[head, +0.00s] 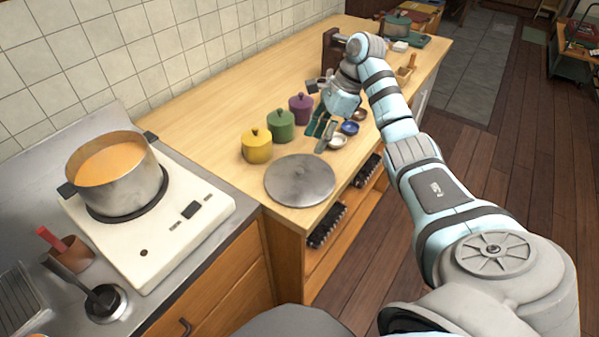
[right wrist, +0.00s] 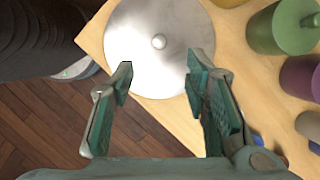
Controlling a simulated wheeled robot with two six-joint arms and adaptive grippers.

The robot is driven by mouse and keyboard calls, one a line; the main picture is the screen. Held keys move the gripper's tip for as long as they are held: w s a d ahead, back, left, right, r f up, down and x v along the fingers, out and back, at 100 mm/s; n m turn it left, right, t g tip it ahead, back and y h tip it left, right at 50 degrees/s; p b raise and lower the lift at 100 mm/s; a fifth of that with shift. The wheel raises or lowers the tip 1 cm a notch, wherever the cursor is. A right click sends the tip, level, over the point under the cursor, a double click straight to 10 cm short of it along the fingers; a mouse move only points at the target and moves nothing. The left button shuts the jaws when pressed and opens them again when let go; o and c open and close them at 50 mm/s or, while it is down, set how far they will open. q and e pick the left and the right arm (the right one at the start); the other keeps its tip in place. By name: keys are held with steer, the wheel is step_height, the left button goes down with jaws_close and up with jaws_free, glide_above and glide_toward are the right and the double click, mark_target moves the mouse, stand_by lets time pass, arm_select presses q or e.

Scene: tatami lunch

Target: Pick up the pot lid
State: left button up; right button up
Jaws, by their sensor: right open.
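My right gripper (head: 322,132) is open and empty, above the counter behind the lid. Its two teal-padded fingers (right wrist: 158,78) are wide apart in the right wrist view. The steel pot (head: 117,175) of orange soup stands uncovered on the white stove. My left gripper does not show.
Yellow (head: 257,146), green (head: 280,125) and purple (head: 301,108) lidded canisters stand in a row behind the lid. Small bowls, including a blue one (head: 349,128), sit close to my right gripper. The ladle (head: 104,299) lies at the front left. Bare counter lies left of the canisters.

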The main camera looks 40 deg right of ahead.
mark_target(300, 169)
steer(key=x, duration=1)
steer(key=shift+a+f, duration=0.15)
steer(key=shift+f, duration=0.05)
jaws_close()
